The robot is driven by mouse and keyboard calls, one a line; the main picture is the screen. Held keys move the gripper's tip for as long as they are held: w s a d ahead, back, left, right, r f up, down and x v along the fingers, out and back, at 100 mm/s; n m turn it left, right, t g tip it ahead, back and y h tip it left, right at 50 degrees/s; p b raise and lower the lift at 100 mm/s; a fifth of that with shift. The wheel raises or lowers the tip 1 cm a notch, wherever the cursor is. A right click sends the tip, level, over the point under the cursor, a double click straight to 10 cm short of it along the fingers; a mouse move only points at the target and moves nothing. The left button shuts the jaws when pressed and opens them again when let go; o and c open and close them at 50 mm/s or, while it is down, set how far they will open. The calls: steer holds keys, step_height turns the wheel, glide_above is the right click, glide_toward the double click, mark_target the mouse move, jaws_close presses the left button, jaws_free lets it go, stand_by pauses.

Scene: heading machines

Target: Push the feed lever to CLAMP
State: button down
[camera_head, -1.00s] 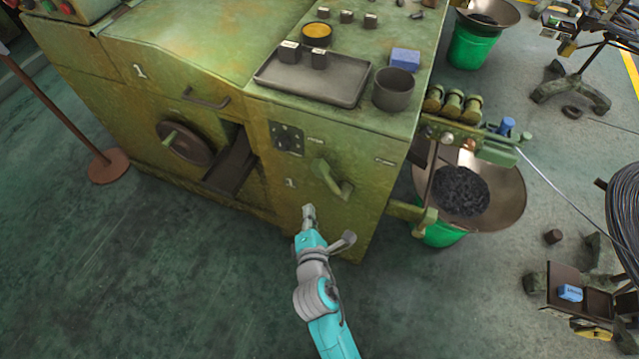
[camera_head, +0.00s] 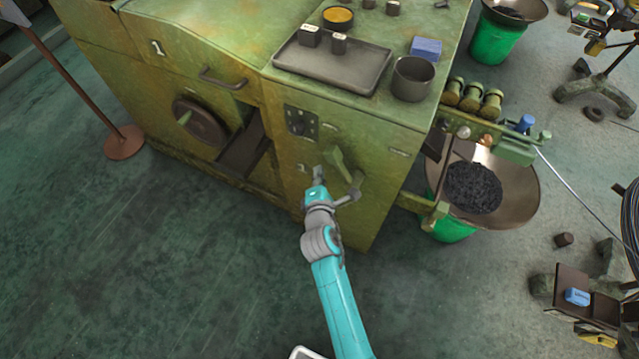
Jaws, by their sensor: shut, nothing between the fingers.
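The feed lever (camera_head: 341,167) is a green handle low on the front of the green machine (camera_head: 385,165), near its right corner. It slants down to the right, and its lower end is close to my arm. My gripper (camera_head: 319,173) is shut and empty. Its tip is just left of the lever, in front of the panel and beside the number 1 mark. I cannot tell whether it touches the lever or the panel. The lever's labels are too small to read.
A handwheel (camera_head: 200,124) and a dark chute (camera_head: 243,150) are left of the lever. A dark dial plate (camera_head: 301,122) is above it. A tray (camera_head: 345,83) and a grey cup (camera_head: 412,78) stand on top. A bowl over a green bucket (camera_head: 450,229) is at the right. The floor at left is open.

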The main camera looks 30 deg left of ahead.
mark_target(340, 167)
steer(key=shift+w+d+r, duration=0.35)
steer(key=shift+d+r, duration=0.15)
steer(key=shift+d, duration=0.3)
steer(key=shift+w+d+r, duration=0.3)
steer(key=shift+d+r, duration=0.15)
steer(key=shift+d, duration=0.35)
steer(key=shift+d+r+m, duration=0.2)
steer(key=shift+d+m, duration=0.1)
steer(key=shift+m, duration=0.1)
steer(key=shift+d+r+m+t+y, duration=0.3)
steer(key=shift+d+m+y, duration=0.1)
steer(key=shift+d+m, duration=0.1)
steer(key=shift+d+r+m+t+y, duration=0.15)
steer(key=shift+d+m+t+y, duration=0.15)
steer(key=shift+d+m+y, duration=0.15)
steer(key=shift+d+r+m+t+y, duration=0.2)
steer(key=shift+d+m+t, duration=0.2)
steer(key=shift+d+m, duration=0.35)
steer(key=shift+d+r+m+t+y, duration=0.15)
steer(key=shift+d+m+t, duration=0.25)
steer(key=shift+d+m, duration=0.35)
steer(key=shift+d+f+m+t, duration=0.15)
steer(key=shift+d+m+t, duration=0.45)
steer(key=shift+d+m, duration=0.65)
steer(key=shift+d+f+m+t, duration=0.15)
steer(key=shift+d+m+t, duration=0.25)
steer(key=shift+m, duration=0.4)
steer(key=shift+d+f+m+t, duration=0.1)
steer(key=shift+d+m+t, duration=0.25)
steer(key=shift+m, duration=0.45)
